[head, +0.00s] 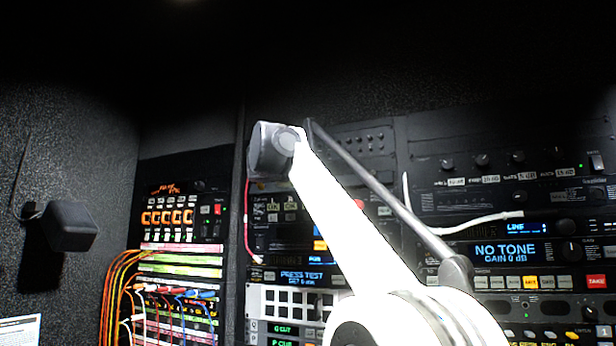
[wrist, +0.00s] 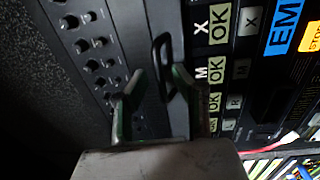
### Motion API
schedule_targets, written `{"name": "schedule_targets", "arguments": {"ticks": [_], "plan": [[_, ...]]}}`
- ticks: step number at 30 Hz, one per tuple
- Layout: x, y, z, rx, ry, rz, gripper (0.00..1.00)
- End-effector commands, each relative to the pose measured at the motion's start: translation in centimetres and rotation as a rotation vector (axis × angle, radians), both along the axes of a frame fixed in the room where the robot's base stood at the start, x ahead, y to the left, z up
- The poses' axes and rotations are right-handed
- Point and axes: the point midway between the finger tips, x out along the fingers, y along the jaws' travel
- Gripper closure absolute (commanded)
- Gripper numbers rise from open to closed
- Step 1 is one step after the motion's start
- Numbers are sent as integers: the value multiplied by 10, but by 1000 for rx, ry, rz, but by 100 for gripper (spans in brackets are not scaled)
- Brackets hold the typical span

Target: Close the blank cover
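A plain dark grey strip, which looks like the blank cover (wrist: 133,22), runs down the middle of the wrist view between a knob panel and a button panel. A black loop handle (wrist: 157,48) is on it. My gripper (wrist: 158,72) points at the strip with its two green-edged fingers apart. The lower part of the handle shows between the fingertips, close to the right one. I cannot tell whether they touch. How far the cover stands open is unclear. In the head view my arm and wrist hide the gripper and most of that area.
The knob panel (wrist: 98,65) lies left of the strip in the wrist view, and lit OK buttons (wrist: 218,62) lie right. The head view shows colored patch cables (head: 120,275) lower left, a black box (head: 68,226) on the left wall, and a NO TONE display (head: 505,252) at right.

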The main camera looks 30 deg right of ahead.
Motion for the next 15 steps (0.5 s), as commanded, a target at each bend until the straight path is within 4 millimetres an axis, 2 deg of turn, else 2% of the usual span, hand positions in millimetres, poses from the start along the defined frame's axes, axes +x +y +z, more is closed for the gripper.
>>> {"name": "schedule_targets", "arguments": {"ticks": [5,11,15], "plan": [[0,0,0,0,0,0,73],[0,0,0,0,0,0,100],[0,0,0,0,0,0,100]]}}
